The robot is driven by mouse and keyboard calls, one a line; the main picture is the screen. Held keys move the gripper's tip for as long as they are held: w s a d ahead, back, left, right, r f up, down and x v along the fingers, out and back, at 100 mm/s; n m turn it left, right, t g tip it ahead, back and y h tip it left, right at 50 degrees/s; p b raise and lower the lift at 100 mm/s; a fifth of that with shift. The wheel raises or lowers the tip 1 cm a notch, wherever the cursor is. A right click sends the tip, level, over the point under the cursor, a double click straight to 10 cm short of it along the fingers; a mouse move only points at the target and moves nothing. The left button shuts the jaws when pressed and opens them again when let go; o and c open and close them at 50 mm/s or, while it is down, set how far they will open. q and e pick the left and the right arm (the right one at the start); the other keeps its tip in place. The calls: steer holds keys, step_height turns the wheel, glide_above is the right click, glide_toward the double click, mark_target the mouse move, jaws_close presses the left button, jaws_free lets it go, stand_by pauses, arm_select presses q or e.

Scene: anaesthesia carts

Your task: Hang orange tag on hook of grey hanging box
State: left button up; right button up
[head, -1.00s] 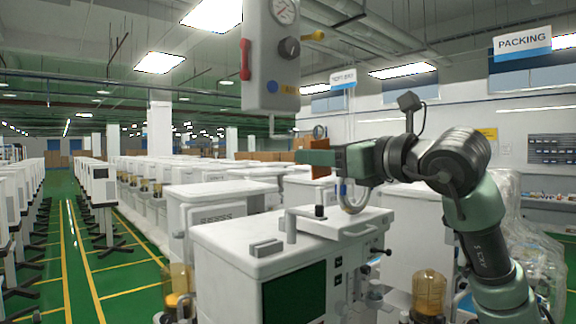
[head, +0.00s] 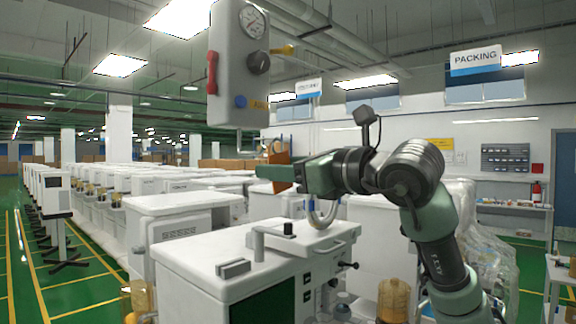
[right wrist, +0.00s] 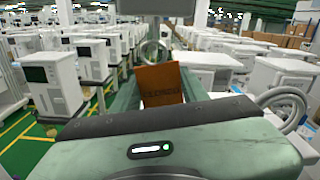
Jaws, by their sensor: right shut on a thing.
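The grey hanging box (head: 238,65) hangs at the upper middle of the head view, with a gauge, a dark knob and a red handle. A thin hook (head: 239,138) hangs under it. My right gripper (head: 266,172) is shut on the orange tag (right wrist: 160,84), which stands upright with its metal ring (right wrist: 153,53) on top. In the head view the tag (head: 280,157) is partly hidden behind the gripper. It appears right of the hook and apart from it in the picture; the depth between them is unclear. My left gripper is not in view.
A white anaesthesia cart (head: 225,255) stands below my right arm, with a raised bar and a small block on top. Rows of white carts fill the back left.

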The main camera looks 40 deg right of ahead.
steer(key=w+p, duration=0.1)
steer(key=w, duration=0.3)
stand_by(0.4)
steer(key=shift+w+f, duration=0.1)
steer(key=shift+f, duration=0.05)
